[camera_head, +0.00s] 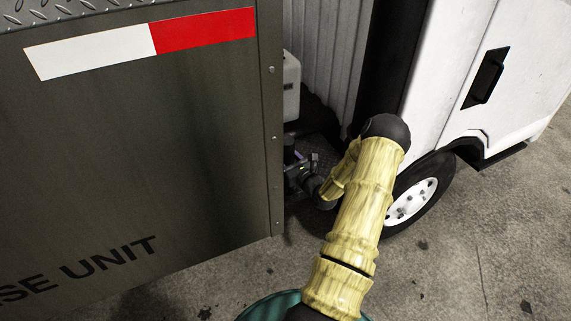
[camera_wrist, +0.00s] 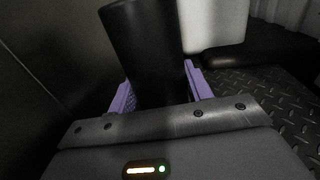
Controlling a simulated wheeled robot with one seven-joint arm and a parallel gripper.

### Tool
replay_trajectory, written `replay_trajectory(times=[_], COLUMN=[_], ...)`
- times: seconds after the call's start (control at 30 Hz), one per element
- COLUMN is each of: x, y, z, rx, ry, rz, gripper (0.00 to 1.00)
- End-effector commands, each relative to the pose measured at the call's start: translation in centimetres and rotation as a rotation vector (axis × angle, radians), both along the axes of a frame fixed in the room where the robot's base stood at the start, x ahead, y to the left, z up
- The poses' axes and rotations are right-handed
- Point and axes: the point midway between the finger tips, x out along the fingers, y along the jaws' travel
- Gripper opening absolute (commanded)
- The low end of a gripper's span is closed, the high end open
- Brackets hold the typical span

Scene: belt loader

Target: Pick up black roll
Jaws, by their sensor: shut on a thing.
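The black roll (camera_wrist: 143,45) stands between the two purple fingers of my gripper (camera_wrist: 160,88) in the wrist view. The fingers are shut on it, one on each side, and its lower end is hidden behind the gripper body. In the head view my arm reaches into the gap between the grey unit and the white truck cab. My gripper (camera_head: 297,165) is small and dark there, and the roll cannot be made out clearly.
A white container (camera_head: 291,86) stands just behind the gripper; it also shows in the wrist view (camera_wrist: 213,22). A dark diamond-plate floor (camera_wrist: 285,105) lies to the right. The grey panel (camera_head: 140,150) closes off the left, and the white cab (camera_head: 450,70) the right.

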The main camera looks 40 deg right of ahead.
Motion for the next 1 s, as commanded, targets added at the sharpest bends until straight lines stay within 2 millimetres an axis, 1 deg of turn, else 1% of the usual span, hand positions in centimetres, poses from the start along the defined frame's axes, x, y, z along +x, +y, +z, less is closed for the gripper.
replay_trajectory(times=[0.03,0.17,0.4,0.5,0.6,0.7,0.8,1.0], x=[-1.5,-4.5,-11.0,-13.4,-15.2,-16.5,-17.1,-17.3], y=[-0.1,0.2,0.9,1.2,1.4,1.4,1.5,1.4], z=[-0.6,-0.6,-0.6,-0.6,-0.5,-0.4,-0.3,-0.3], rx=[0.005,0.005,0.005,0.003,0.004,0.002,0.003,0.003], ry=[0.008,0.007,0.006,0.006,0.006,0.004,0.004,0.004], rz=[-0.007,-0.007,-0.005,-0.003,-0.001,-0.002,-0.003,-0.004], gripper=[0.18,0.18,0.18,0.18,0.18,0.18,0.18,0.18])
